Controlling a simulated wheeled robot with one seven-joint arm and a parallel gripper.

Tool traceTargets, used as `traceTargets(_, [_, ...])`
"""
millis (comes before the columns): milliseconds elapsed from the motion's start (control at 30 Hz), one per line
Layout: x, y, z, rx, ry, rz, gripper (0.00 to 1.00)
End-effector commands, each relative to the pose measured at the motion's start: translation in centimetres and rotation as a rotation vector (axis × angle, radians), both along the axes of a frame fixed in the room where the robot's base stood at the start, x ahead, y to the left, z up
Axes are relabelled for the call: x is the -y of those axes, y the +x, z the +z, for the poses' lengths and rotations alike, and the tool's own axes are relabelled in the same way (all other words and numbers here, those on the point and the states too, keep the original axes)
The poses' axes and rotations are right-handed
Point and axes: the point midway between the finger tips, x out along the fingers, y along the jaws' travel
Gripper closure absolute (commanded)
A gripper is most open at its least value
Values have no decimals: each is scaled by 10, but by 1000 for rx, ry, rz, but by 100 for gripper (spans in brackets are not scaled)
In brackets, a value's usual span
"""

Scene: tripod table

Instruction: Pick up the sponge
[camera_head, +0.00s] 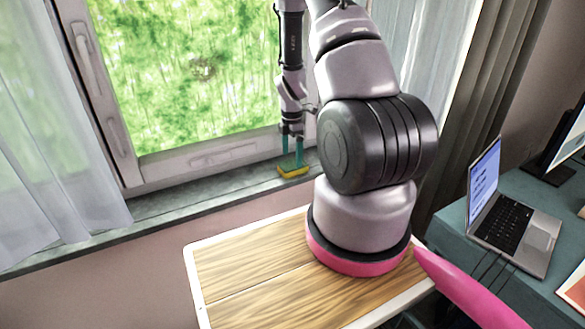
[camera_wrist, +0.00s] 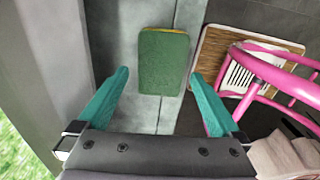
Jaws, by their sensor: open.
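The sponge (camera_head: 292,171) is yellow with a green face and lies on the grey window sill in the head view. In the wrist view the sponge (camera_wrist: 163,62) shows its green face, with a thin yellow edge at the top. My gripper (camera_head: 292,162) points down right at the sponge in the head view. Its teal fingers (camera_wrist: 162,92) are spread apart in the wrist view, one to each side of the sponge's line, with nothing between their tips but the sponge just ahead. I cannot tell whether a finger touches it.
The window sill (camera_head: 180,207) is narrow, with the window frame (camera_head: 215,158) behind it and a curtain (camera_head: 60,140) at left. A wooden-topped table (camera_head: 250,275) stands below. A laptop (camera_head: 510,215) sits on a teal desk (camera_head: 448,232) at right.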

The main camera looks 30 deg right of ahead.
Motion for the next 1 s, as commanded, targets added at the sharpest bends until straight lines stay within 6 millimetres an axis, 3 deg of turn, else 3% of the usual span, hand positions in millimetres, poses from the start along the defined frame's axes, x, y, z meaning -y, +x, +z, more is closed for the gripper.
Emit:
traceTargets(200, [2, -1, -30, -2, 1, -1, 0])
traceTargets(467, [2, -1, -33, 1, 0, 1, 0])
traceTargets(500, [2, -1, -33, 1, 0, 1, 4])
traceTargets(667, [2, -1, -33, 0, 0, 0, 65])
traceTargets(700, [2, -1, -33, 0, 0, 0, 71])
traceTargets(1000, [2, -1, -32, 1, 0, 0, 72])
